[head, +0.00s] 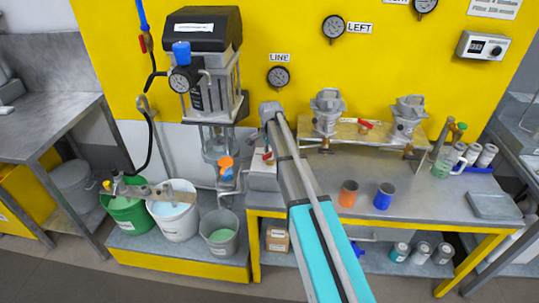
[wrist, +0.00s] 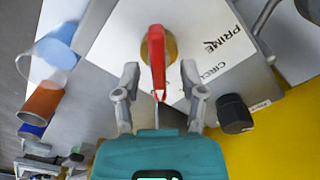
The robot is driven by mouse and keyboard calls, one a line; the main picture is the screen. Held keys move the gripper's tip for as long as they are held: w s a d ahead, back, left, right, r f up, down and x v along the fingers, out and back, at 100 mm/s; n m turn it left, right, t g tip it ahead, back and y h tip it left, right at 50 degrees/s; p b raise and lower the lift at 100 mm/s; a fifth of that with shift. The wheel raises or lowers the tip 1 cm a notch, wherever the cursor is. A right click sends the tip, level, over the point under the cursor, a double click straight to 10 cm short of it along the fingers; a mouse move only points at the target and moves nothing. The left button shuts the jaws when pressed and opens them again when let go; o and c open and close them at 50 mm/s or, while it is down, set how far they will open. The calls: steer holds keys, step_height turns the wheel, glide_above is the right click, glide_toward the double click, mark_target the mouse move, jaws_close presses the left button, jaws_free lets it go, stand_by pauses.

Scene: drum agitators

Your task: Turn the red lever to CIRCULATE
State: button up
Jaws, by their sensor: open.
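The red lever (wrist: 157,65) sits on a brass hub on a white-labelled box face in the wrist view. Its handle points down in that picture, towards my gripper (wrist: 160,75). My gripper is open, with one finger on each side of the handle; I cannot tell whether either touches it. The printed word PRIME (wrist: 222,41) is up and right of the hub. A partly hidden word starting CIRCU (wrist: 212,71) is below it, right of the right finger.
In the head view, an orange cup (head: 348,193) and a blue cup (head: 384,196) stand on the bench right of my arm. Buckets (head: 173,215) stand at lower left.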

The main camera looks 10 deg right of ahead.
jaws_close()
stand_by(0.3)
steer(key=shift+n, duration=0.4)
steer(key=n, duration=0.8)
stand_by(0.4)
stand_by(0.4)
jaws_free()
